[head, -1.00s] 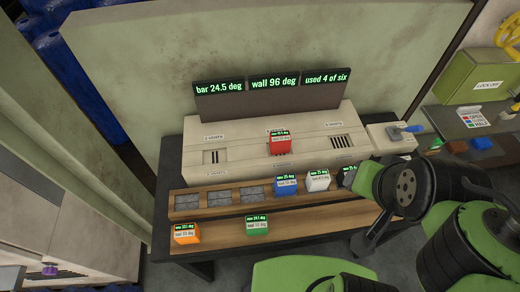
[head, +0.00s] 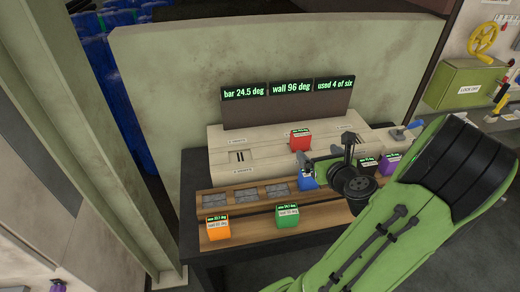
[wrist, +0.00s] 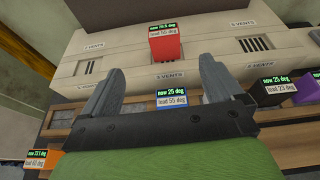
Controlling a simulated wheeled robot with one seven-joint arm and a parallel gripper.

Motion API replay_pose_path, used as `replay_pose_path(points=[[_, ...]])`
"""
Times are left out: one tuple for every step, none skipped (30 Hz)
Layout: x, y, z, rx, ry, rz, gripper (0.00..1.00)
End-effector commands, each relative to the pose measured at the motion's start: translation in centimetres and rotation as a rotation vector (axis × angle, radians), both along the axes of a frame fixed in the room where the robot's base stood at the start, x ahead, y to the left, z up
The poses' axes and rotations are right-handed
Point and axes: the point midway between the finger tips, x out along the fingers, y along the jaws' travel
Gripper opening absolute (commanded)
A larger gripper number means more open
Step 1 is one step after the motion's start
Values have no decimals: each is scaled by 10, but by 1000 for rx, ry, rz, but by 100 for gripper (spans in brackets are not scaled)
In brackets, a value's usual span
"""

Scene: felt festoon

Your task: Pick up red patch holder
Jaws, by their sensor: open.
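The red patch holder (head: 300,140) is a small red block with a green-on-black readout and a white label. It sits upright on the middle of the cream vented unit (head: 222,148). In the wrist view the red holder (wrist: 166,46) stands beyond my fingertips, between them in the picture. My gripper (wrist: 160,75) is open and empty, its two grey fingers apart and not touching the holder. In the head view my gripper (head: 325,165) is over the wooden rack, in front of the red holder and partly covering a blue holder (head: 308,178).
An orange holder (head: 217,229) and a green holder (head: 288,217) stand on the front shelf. A black holder (wrist: 272,94) and a purple holder (head: 390,165) sit at the right. Display panels (head: 290,89) rise behind the unit.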

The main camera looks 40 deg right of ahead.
Motion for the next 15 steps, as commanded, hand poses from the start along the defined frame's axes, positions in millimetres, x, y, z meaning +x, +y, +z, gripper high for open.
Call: replay_pose_path(points=[[-3, -4, 0, 16, -17, -21, 94], [-1, -6, 0, 20, -23, -25, 94], [2, -8, 1, 23, -25, -25, 94], [7, -10, 0, 25, -25, -22, 94], [11, -12, 0, 25, -25, -20, 94], [18, -15, -3, 25, -23, -18, 94], [23, -17, -6, 24, -20, -18, 94], [30, -22, -10, 16, -19, -16, 94], [38, -27, -15, 14, -19, -16, 94], [45, -30, -17, 13, -18, -17, 94], [51, -34, -21, 15, -18, -16, 94], [59, -39, -24, 15, -18, -16, 94], [64, -42, -26, 14, -18, -17, 94], [69, -45, -29, 13, -17, -18, 94], [74, -49, -31, 14, -17, -19, 94]])
